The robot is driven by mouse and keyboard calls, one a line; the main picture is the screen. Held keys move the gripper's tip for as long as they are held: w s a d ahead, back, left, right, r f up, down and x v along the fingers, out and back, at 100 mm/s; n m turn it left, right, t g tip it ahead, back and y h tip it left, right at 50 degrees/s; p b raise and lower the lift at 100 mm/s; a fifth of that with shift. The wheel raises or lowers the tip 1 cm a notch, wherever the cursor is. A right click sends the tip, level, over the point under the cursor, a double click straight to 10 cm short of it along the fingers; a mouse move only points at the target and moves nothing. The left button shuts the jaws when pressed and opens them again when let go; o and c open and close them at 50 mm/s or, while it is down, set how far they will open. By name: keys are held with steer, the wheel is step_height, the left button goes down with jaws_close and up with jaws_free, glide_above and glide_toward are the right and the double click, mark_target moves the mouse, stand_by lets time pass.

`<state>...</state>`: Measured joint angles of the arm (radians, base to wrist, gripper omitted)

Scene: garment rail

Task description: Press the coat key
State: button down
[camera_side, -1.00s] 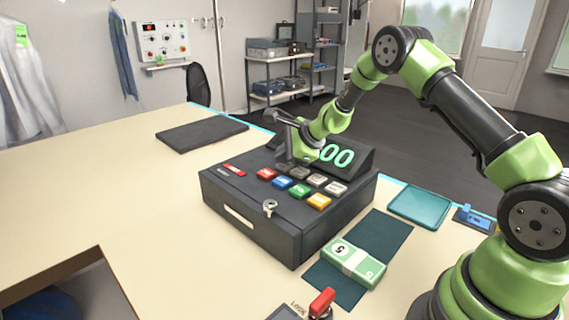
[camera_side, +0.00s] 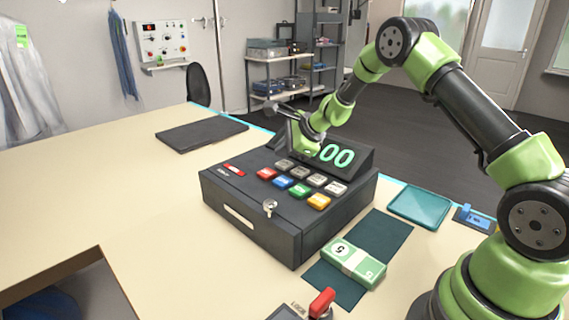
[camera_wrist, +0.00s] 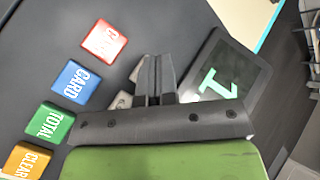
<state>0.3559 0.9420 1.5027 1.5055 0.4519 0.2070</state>
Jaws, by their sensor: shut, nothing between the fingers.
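The cash register (camera_side: 250,215) stands on the counter. Its keys are a red key (camera_side: 266,174), a blue, a green and an orange key in front, with several grey keys (camera_side: 300,172) behind. I cannot read which key is the coat key. In the wrist view the blue key (camera_wrist: 75,82) reads CARD and the green key (camera_wrist: 50,122) reads TOTAL; the red key (camera_wrist: 104,41) is washed out. My gripper (camera_wrist: 155,62) is shut and empty, above the back of the keypad. It partly hides the grey keys in the wrist view.
A banknote bundle (camera_side: 354,263) lies on a dark mat right of the register. A teal tray (camera_side: 420,206) and a black pad (camera_side: 201,134) lie on the counter. The left counter is clear.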

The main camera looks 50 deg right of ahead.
mark_target(284, 164)
steer(key=shift+r, duration=2.5)
steer(key=shift+r, duration=0.1)
steer(key=s+a+r+n+y, duration=0.1)
steer(key=s+a+r+n, duration=0.9)
steer(key=s+r, duration=0.25)
steer(key=s+a+n+g+h, duration=0.1)
steer(key=s+a+n, duration=0.2)
steer(key=s+n, duration=0.7)
steer(key=s, duration=0.9)
steer(key=shift+s+r+n+g, duration=0.3)
steer(key=shift+s+r+g, duration=0.05)
steer(key=shift+g, duration=0.05)
